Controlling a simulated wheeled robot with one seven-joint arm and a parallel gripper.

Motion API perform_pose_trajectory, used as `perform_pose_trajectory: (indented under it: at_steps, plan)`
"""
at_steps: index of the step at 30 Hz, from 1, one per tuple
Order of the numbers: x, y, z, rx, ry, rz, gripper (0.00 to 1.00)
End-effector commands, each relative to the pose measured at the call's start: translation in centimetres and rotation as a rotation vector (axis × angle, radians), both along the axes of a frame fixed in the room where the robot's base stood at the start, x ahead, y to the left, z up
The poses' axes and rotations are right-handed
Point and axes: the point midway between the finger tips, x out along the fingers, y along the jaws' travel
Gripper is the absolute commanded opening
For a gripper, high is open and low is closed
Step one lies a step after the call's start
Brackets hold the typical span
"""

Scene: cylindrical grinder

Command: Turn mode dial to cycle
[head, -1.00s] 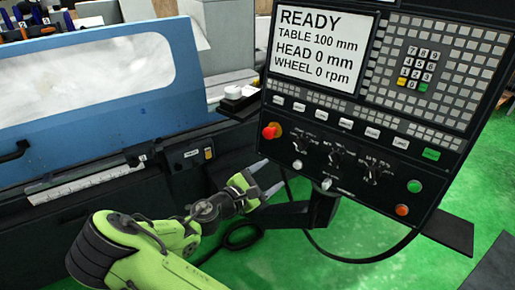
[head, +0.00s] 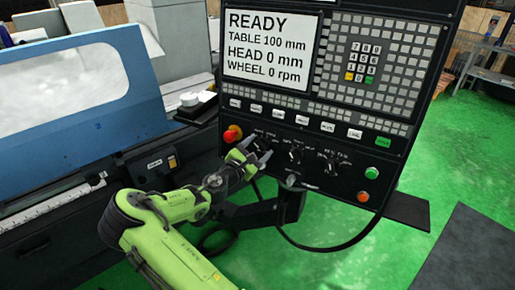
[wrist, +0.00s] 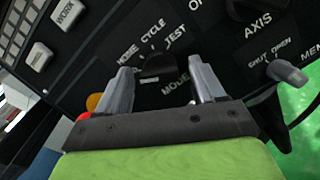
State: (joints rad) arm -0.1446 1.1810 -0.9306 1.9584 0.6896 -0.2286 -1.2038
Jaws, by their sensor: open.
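The mode dial (wrist: 158,66) is a small black knob on the dark control panel, with labels reading HOME, CYCLE and TEST around its far side. In the wrist view it lies between my two fingertips. My gripper (wrist: 162,80) is open, one grey finger on each side of the dial, and contact is not clear. In the head view my gripper (head: 255,150) is at the panel's lower left and partly hides the dial. Which label the dial points at is too dark to tell.
A red emergency button (head: 232,134) sits just left of my gripper. Two more black dials, the nearer one (head: 296,152), are to the right. A grey toggle (wrist: 286,73) marked SHUT OPEN is below them. The screen (head: 270,50) reads READY.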

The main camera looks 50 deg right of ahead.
Motion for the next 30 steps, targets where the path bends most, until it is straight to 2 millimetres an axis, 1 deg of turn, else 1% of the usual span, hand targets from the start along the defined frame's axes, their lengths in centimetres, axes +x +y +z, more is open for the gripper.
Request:
perform_pose_trajectory:
  at_steps: [5, 6, 16, 23, 30]
  plan:
    - [0.02, -0.01, -0.03, 0.000, 0.000, 0.000, 0.69]
    - [0.02, 0.00, -0.03, 0.000, 0.000, 0.000, 0.65]
    - [-0.01, 0.03, -0.05, 0.000, 0.000, -0.001, 0.15]
    - [0.01, 0.04, -0.08, 0.004, -0.018, -0.004, 0.14]
    - [0.06, 0.03, -0.13, 0.020, -0.118, -0.023, 0.14]
